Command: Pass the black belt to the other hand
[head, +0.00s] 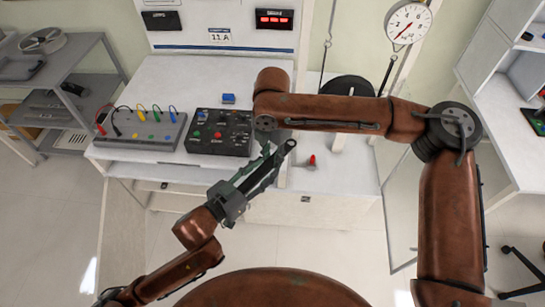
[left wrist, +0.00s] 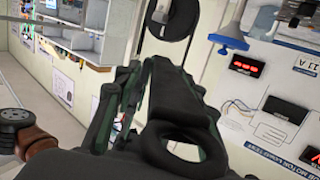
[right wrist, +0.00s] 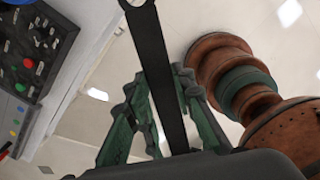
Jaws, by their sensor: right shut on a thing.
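The black belt (head: 277,161) is a long dark strip with a ring at its end, held in the air in front of the bench. My right gripper (right wrist: 160,110) is shut on it in the right wrist view, where the strip (right wrist: 152,60) runs out between the green fingers to a ring at the top edge. In the head view my right arm link largely hides that gripper. My left gripper (head: 258,174) comes up from the lower left and lies along the belt. In the left wrist view a dark ring (left wrist: 188,148) sits close to the camera; whether the left fingers grip is unclear.
A white bench (head: 200,78) stands ahead with a grey wired box (head: 140,130) and a black button panel (head: 220,132). A small red-topped object (head: 311,161) is at its front edge. A dial scale (head: 407,23) hangs behind. Grey shelves (head: 70,85) stand left.

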